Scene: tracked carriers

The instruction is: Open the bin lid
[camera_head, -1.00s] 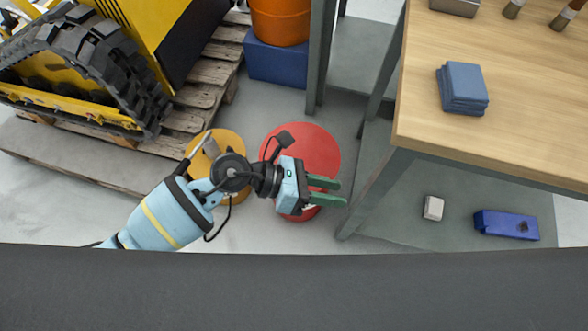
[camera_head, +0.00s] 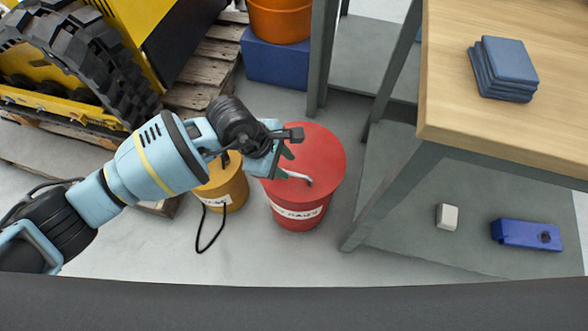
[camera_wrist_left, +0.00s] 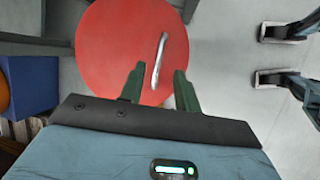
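The red bin (camera_head: 298,222) stands on the floor, upright, with a white label on its side. Its round red lid (camera_head: 318,150) is on top and looks closed. A pale curved handle (camera_head: 298,176) sits on the lid. My left gripper (camera_head: 284,164) is over the lid's left side, partly hidden by its own wrist. In the left wrist view its green fingers (camera_wrist_left: 158,72) are apart and empty, and the lid handle (camera_wrist_left: 158,58) lies ahead of and between them. I cannot tell whether they touch it. My right gripper is in neither view.
A yellow can (camera_head: 227,188) with a black cable stands just left of the bin. A workbench (camera_head: 470,120) with blue folded cloths (camera_head: 503,68) is to the right. A pallet (camera_head: 205,88) with a yellow tracked machine is at upper left. Clear floor lies in front.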

